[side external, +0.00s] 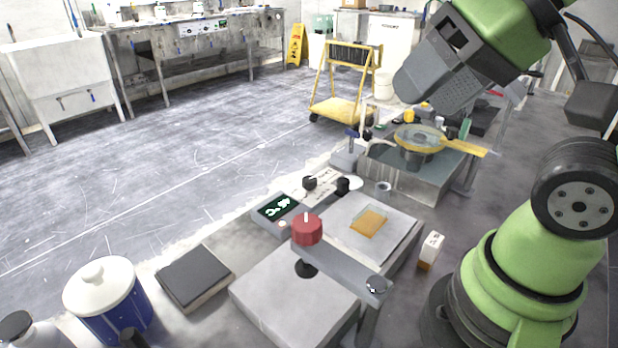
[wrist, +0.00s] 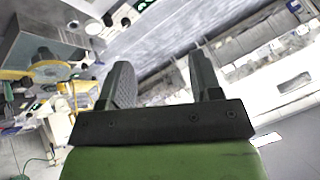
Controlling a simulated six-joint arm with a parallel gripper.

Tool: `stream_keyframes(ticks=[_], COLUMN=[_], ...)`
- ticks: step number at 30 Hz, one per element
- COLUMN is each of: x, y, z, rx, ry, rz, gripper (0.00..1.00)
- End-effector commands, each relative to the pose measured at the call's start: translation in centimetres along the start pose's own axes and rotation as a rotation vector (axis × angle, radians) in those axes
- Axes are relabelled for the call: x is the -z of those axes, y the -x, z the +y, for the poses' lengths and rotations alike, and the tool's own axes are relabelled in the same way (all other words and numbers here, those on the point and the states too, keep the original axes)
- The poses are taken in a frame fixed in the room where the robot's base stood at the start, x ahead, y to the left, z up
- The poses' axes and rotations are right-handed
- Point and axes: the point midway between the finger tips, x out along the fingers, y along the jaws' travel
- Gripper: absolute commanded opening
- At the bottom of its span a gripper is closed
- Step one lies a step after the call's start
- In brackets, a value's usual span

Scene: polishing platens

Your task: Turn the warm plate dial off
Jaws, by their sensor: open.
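The warm plate appears to be the flat grey slab (side external: 340,232) with an amber square (side external: 368,222) on it, in the middle of the side external view. Behind it lies a pale panel with two black dials, one at the left (side external: 310,183) and one at the right (side external: 343,186). I cannot read their settings or tell which one belongs to the plate. Small dark knobs (wrist: 108,19) also show near the top of the wrist view. My gripper (wrist: 161,62) is open and empty, its two fingers apart. It is high above the bench, away from the dials.
A unit with a lit display (side external: 278,207) sits left of the dials. A red knob (side external: 307,229) tops an arm over a grey block. A yellow-rimmed round platen (side external: 420,138) stands behind. A blue pot (side external: 107,305) and black pad (side external: 194,275) lie front left.

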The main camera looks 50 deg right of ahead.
Motion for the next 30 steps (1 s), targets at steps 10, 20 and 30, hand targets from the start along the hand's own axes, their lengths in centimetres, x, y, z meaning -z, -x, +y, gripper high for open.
stream_keyframes(ticks=[10, 20, 30], x=[8.8, 15.2, 15.6], y=[-4.7, -15.5, -25.8], z=[-0.6, 3.0, 8.7], rx=[-0.149, -0.322, -0.462], ry=[-0.126, -0.275, -0.392], rz=[-0.148, -0.302, -0.414], gripper=[0.58, 0.58, 0.58])
